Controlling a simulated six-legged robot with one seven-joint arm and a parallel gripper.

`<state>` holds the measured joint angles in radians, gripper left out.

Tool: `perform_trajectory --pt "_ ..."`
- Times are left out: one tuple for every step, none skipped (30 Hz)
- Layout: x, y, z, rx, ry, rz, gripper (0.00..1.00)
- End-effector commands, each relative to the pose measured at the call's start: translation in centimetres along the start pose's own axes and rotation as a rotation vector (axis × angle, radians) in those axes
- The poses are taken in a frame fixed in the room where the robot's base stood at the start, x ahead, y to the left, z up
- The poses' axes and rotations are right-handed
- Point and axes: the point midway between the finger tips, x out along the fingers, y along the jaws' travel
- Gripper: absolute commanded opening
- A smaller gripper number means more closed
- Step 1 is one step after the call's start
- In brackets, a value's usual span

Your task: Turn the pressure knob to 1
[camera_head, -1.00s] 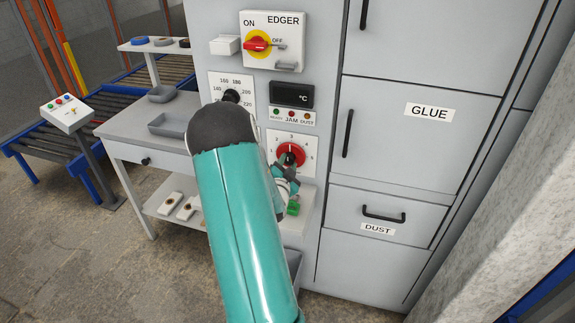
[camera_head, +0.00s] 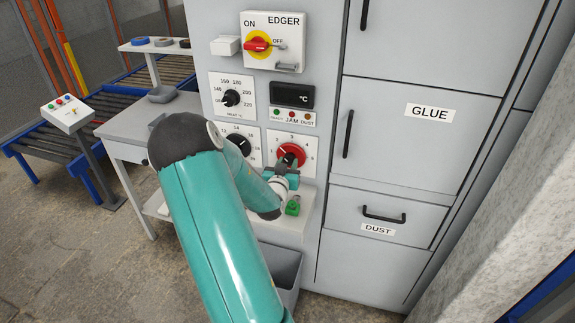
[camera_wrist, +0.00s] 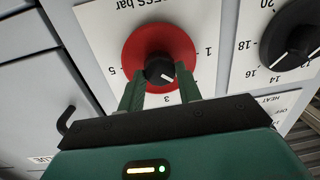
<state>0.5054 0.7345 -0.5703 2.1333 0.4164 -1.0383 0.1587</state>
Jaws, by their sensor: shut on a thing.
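The pressure knob is a red round dial (camera_head: 291,152) with a black centre, on a white plate low on the machine's panel. In the wrist view the red dial (camera_wrist: 135,50) appears upside down, with 1 on the right, 3 at the bottom and 5 on the left. Its white mark points to the lower right there, between 3 and 1, near where 2 sits behind a finger. My gripper (camera_wrist: 160,82) has its two green fingers on either side of the black centre and is shut on it. In the head view my gripper (camera_head: 289,166) reaches the dial from below.
A second black knob (camera_wrist: 292,42) on a numbered plate is close beside the dial. A green object (camera_head: 293,206) is on the ledge below. GLUE and DUST doors are right.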

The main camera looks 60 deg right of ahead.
Motion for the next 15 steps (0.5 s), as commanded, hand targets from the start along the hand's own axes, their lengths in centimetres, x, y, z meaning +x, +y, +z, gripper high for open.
perform_trajectory --pt "-0.06 -0.16 0.03 -0.044 -0.003 0.000 0.12" --pt "-0.06 -0.16 0.03 -0.073 -0.005 0.002 0.12" --pt "-0.06 -0.17 0.05 -0.111 -0.007 0.004 0.12" --pt "-0.06 -0.19 0.04 -0.139 -0.009 0.006 0.12" --pt "-0.06 -0.21 0.04 -0.168 -0.010 0.007 0.12" --pt "-0.06 -0.22 0.06 -0.205 -0.013 0.009 0.12" --pt "-0.06 -0.23 0.06 -0.234 -0.015 0.011 0.12" --pt "-0.07 -0.24 0.04 -0.263 -0.016 0.012 0.12" --pt "-0.06 -0.25 0.03 -0.300 -0.018 0.015 0.12" --pt "-0.06 -0.25 0.02 -0.328 -0.019 0.017 0.12" --pt "-0.07 -0.26 0.02 -0.355 -0.021 0.018 0.12" --pt "-0.07 -0.27 0.07 -0.392 -0.024 0.020 0.12" --pt "-0.06 -0.27 0.06 -0.419 -0.026 0.022 0.12" --pt "-0.06 -0.29 0.04 -0.445 -0.026 0.023 0.12" --pt "-0.06 -0.32 0.03 -0.478 -0.028 0.025 0.12"
